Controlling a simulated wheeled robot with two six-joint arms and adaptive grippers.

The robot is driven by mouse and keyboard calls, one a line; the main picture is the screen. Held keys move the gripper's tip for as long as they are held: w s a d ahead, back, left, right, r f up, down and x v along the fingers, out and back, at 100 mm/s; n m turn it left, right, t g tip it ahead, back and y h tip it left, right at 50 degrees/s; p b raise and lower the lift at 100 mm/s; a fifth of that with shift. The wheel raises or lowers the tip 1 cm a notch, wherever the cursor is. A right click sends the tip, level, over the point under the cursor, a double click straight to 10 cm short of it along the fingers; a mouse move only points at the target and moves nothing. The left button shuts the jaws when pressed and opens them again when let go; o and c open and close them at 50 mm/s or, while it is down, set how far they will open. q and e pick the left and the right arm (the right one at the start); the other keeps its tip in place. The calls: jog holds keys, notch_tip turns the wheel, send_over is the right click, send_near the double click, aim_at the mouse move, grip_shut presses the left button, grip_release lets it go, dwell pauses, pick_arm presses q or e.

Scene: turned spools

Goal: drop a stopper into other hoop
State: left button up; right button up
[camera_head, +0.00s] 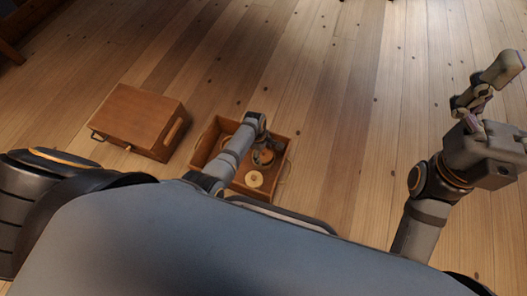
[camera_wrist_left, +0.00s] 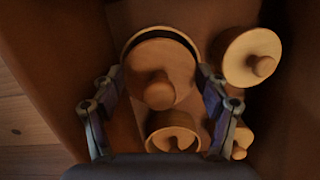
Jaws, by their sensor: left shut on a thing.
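In the left wrist view, my left gripper (camera_wrist_left: 160,105) is shut on a round wooden stopper (camera_wrist_left: 160,62) with a knob on its face. The held stopper overlaps a round hoop with a dark inside (camera_wrist_left: 160,32); I cannot tell whether it is inside or just above it. In the head view, my left gripper (camera_head: 264,150) reaches down into an open wooden box (camera_head: 213,140). My right gripper (camera_head: 478,98) is raised at the right, its jaws unclear.
A closed wooden box (camera_head: 140,115) stands on the plank floor (camera_head: 340,130) left of the open one. The open box's walls (camera_wrist_left: 60,50) rise close around my left gripper. A pale round piece (camera_head: 254,179) shows in its near right part. Floor to the right is clear.

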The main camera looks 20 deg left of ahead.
pick_arm(q)
jog(key=o, duration=1.3)
jog(key=shift+r, duration=0.15)
jog(key=shift+r+p, duration=0.65)
jog(key=shift+p, duration=0.35)
